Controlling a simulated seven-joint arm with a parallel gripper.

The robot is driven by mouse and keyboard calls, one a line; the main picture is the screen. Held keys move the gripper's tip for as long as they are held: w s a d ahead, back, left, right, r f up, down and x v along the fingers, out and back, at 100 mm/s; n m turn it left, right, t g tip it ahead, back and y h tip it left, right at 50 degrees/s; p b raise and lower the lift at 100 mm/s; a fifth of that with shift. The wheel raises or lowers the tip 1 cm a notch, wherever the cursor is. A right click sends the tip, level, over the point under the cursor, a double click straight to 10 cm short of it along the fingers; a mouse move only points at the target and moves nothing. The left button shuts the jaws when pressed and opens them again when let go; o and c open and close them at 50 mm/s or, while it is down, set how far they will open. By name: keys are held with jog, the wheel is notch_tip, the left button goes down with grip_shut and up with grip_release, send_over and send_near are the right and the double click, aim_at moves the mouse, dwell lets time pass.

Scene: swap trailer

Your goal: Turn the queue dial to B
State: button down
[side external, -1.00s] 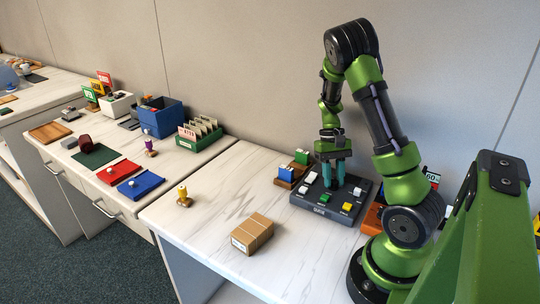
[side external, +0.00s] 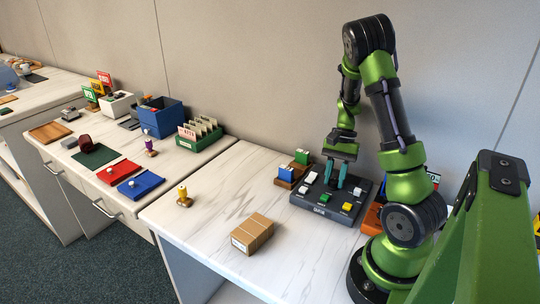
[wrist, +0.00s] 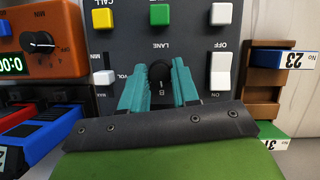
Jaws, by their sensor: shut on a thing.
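The dark grey control panel (side external: 318,208) lies on the white counter in front of my arm's base. My gripper (side external: 335,184) points down at the panel with its teal fingers low over its middle. In the wrist view, my gripper (wrist: 159,72) has a finger on each side of a round black dial (wrist: 159,74) and is shut on it. The word LANE stands above the dial and a letter B below it in that view. Where the dial's pointer stands is too small to tell. The fingers hide the dial in the side view.
Next to the dial are a white on/off switch (wrist: 221,72) and a volume slider (wrist: 104,77). Yellow, green and white buttons line one panel edge. An orange timer (wrist: 40,45) and a brown card holder (wrist: 262,95) stand close by. A cardboard box (side external: 252,233) lies on the counter.

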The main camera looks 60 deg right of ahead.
jog(key=shift+m, duration=0.6)
jog(key=shift+t, duration=0.3)
jog(key=c, duration=0.9)
grip_release()
jog(key=shift+d+r, duration=0.25)
jog(key=shift+r, duration=0.25)
jog(key=v, duration=0.3)
jog(key=a+v, duration=0.1)
jog(key=v, duration=0.3)
jog(key=a+r+v, duration=0.1)
jog(key=v, duration=0.2)
jog(key=shift+a+r, duration=0.1)
jog(key=shift+r, duration=0.1)
